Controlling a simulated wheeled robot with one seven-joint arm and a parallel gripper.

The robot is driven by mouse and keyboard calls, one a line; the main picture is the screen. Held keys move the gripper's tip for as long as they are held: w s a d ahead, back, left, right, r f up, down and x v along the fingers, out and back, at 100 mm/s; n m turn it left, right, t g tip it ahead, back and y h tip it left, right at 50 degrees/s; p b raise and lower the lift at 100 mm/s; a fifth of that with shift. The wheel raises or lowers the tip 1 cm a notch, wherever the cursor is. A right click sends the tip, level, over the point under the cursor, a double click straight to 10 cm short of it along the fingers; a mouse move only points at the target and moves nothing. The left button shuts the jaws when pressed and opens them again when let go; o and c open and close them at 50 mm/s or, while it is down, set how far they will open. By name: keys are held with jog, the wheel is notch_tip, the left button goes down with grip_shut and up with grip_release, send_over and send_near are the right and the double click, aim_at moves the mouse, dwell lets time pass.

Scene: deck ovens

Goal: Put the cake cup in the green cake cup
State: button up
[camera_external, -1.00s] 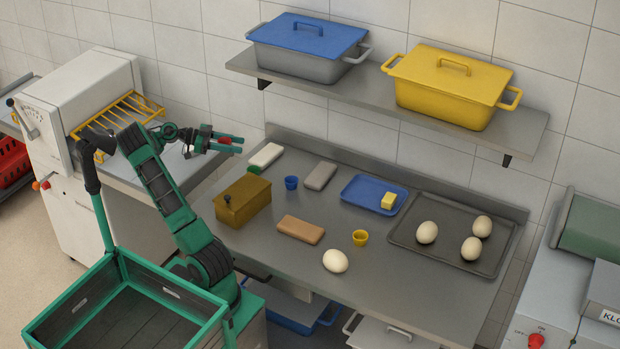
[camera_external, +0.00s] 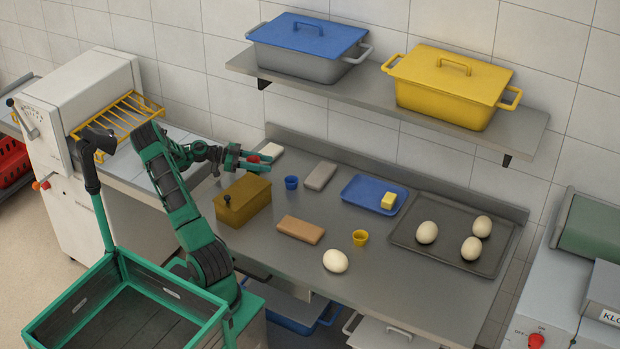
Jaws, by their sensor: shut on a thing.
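My gripper (camera_external: 262,158), green and dark, is shut on a small red thing (camera_external: 266,158), apparently a cake cup; only a little of it shows between the fingers. It is over the back left of the steel counter, beside a whitish block. The green cake cup cannot be made out now; in the earlier picture a bit of green showed by that block, where my gripper now covers the view. A blue cake cup (camera_external: 291,183) and a yellow cake cup (camera_external: 360,238) stand on the counter.
A brown lidded box (camera_external: 243,203) stands just below my gripper. A shelf (camera_external: 372,80) overhangs the back.

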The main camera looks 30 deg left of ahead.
jog(key=shift+f, duration=0.25)
jog(key=shift+s+f, duration=0.1)
jog(key=shift+f, duration=0.55)
jog(key=o, duration=1)
jog(key=shift+f, duration=0.15)
jog(key=shift+r, duration=0.5)
jog(key=v, duration=0.5)
jog(key=shift+r, duration=0.2)
notch_tip(320, 180, up, 6)
jog(key=shift+f, duration=0.1)
jog(key=shift+r, duration=0.75)
